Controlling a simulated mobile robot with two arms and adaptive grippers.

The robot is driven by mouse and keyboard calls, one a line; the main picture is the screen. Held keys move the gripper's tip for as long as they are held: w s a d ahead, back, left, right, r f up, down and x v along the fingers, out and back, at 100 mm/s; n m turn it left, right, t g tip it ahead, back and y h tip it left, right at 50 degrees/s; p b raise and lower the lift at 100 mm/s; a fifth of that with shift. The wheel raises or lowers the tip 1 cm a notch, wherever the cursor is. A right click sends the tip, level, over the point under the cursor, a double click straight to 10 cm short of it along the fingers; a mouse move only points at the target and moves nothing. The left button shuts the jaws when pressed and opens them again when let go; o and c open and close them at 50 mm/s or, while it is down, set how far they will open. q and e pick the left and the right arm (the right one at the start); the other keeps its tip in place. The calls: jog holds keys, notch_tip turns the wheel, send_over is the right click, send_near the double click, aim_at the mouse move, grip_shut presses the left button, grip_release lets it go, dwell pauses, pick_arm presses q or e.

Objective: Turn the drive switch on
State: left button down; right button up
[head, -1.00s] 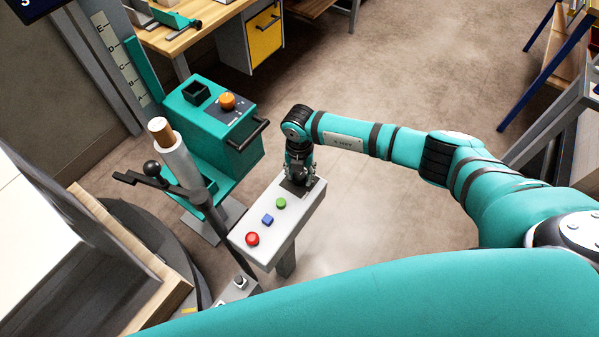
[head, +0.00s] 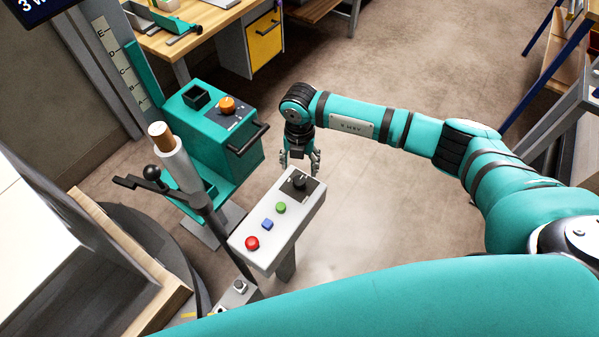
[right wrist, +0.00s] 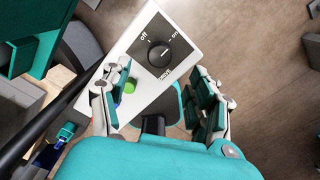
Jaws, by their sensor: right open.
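The drive switch (head: 300,182) is a black rotary knob on a dark plate at the far end of the white control box (head: 257,243). In the right wrist view, the knob (right wrist: 160,54) sits below the "off" and "on" labels, and its light mark appears to point toward the "on" side. My right gripper (head: 303,163) is open and empty, just beyond the box's far end and apart from the knob. Its two fingers (right wrist: 162,88) stand wide apart in the right wrist view. My left gripper is not in view.
Green (head: 281,208), blue (head: 267,224) and red (head: 252,243) buttons line the box. A teal machine with an orange knob (head: 227,103) stands to the left, near a lever with a black ball (head: 152,172). Floor to the right is clear.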

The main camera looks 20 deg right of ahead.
jog(key=shift+r, duration=2.4)
jog(key=shift+f, duration=0.1)
